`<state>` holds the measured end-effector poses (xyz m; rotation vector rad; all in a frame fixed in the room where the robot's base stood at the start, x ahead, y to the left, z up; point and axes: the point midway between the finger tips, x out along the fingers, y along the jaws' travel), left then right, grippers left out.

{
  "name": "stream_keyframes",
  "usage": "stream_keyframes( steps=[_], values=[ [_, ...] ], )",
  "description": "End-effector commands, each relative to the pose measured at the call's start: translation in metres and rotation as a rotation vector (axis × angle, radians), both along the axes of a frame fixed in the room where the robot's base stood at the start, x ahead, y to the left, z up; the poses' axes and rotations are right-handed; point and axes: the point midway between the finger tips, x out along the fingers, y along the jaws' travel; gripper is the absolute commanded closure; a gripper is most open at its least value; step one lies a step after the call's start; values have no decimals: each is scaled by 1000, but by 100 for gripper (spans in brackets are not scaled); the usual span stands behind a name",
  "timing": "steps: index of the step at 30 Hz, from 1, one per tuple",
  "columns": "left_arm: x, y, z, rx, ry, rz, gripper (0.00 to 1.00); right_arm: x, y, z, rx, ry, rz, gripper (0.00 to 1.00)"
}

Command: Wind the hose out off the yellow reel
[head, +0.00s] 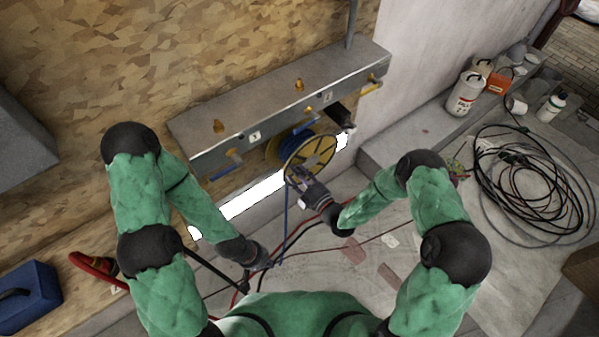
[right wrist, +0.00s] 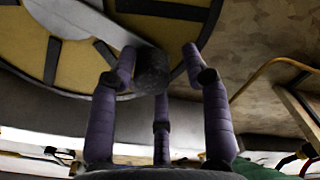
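The yellow reel (head: 322,152) with dark spokes faces out below the grey metal box, with blue hose (head: 297,140) wound behind its front disc. A blue length hangs from it down toward my left gripper (head: 262,264). That gripper is low, small and dark, so I cannot tell if it holds the hose. My right gripper (head: 307,190) is at the reel's lower rim. In the right wrist view, its fingers stand apart around a dark round knob (right wrist: 151,72) on a grey bar across the reel face (right wrist: 78,52). A gap shows between the knob and the right-hand finger.
The grey metal box (head: 250,113) with brass fittings and valve handles is above the reel. Red and black hoses (head: 292,238) run on the floor below. Coiled cables (head: 520,175) and containers (head: 465,93) stand right. A blue toolbox (head: 30,293) sits lower left.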

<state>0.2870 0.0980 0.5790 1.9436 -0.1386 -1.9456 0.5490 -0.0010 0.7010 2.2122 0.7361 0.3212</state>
Motion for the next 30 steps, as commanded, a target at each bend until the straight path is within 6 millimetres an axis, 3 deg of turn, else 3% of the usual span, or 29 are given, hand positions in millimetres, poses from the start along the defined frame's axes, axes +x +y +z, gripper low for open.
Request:
stream_keyframes(
  steps=[13, 30],
  values=[
    [0, 0, 0, 0, 0, 0, 100, -5, -11, 0, -1, -1, -11, 48],
    [0, 0, 0, 0, 0, 0, 100, -84, -67, 0, -1, 0, -9, 48]
  ],
)
